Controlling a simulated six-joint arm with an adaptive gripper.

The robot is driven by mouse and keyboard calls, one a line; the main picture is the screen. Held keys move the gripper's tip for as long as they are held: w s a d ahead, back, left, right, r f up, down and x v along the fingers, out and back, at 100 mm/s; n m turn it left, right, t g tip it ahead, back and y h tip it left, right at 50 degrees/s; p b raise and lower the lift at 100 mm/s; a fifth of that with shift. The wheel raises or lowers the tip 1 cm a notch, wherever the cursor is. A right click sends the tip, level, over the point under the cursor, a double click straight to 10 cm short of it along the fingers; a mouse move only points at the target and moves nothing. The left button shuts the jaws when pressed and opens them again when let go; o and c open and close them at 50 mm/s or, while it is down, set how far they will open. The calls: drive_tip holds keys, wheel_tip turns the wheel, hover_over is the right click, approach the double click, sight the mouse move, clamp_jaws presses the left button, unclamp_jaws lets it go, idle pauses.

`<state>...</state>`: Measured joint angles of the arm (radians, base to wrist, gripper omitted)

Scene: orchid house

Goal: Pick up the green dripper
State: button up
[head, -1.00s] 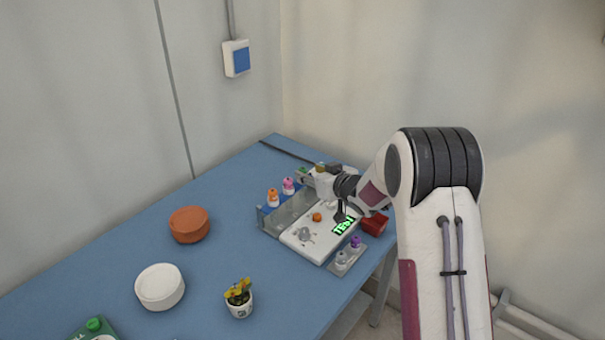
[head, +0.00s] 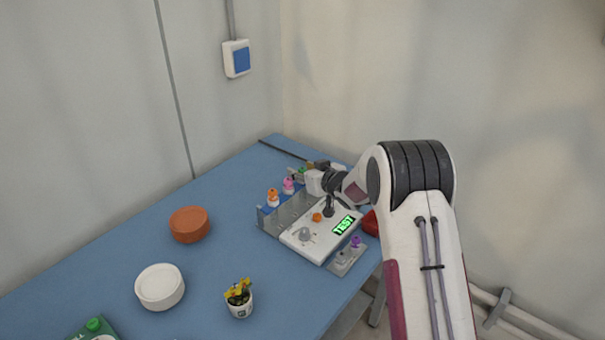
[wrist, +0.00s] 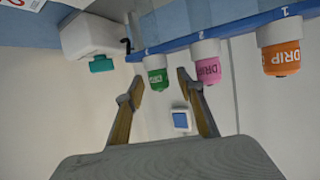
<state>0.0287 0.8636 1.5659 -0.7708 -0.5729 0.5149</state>
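The green dripper (wrist: 157,76), with a white base, stands in the blue-topped rack in the wrist view, which looks upside down. In the head view the green dripper (head: 302,174) shows small, partly blocked by my gripper (head: 318,165). In the wrist view my gripper (wrist: 160,82) is open, with one finger on each side of the green dripper. The fingers look apart from it; I cannot tell how deep it sits between them. A pink dripper (wrist: 208,69) is close beside the right finger, and an orange dripper (wrist: 281,58) is farther right.
The rack (head: 287,216) stands behind a white device (head: 318,240) with a lit TEST display. A white object with a teal tip (wrist: 92,42) is near the left finger. A terracotta dish (head: 189,225), white dish (head: 160,287) and potted plant (head: 239,303) stand on the blue table.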

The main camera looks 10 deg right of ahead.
sight(302, 169)
idle(0.5)
drive_tip(key=c, duration=0.9)
drive_tip(key=shift+r, duration=0.1)
drive_tip(key=shift+r, duration=4.9)
